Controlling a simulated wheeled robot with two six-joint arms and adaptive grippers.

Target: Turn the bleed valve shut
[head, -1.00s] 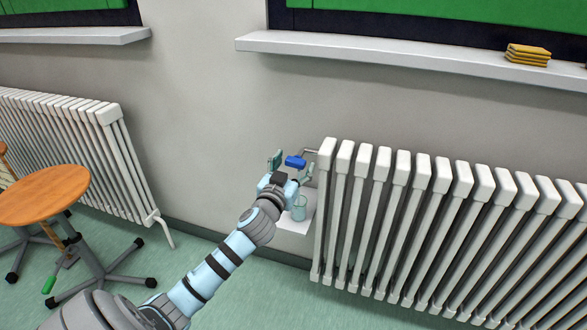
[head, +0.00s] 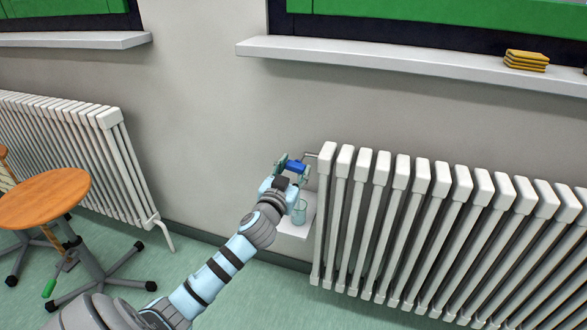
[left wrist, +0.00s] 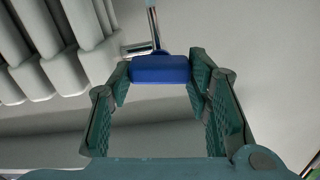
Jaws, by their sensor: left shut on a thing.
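The bleed valve's blue handle (head: 295,166) sits on a thin metal pipe at the upper left end of the right radiator (head: 345,160). My left gripper (head: 293,168) is shut on the blue handle, one finger at each end of it. In the left wrist view the blue handle (left wrist: 160,69) lies between the green fingertips of the left gripper (left wrist: 158,75), with the metal stem behind it. A clear, bluish beaker (head: 299,211) stands below the valve on a small white shelf (head: 292,229). My right gripper is not in view.
A second radiator (head: 60,140) stands at the left, with an orange-topped stool (head: 45,197) in front of it. The wall between the radiators is clear.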

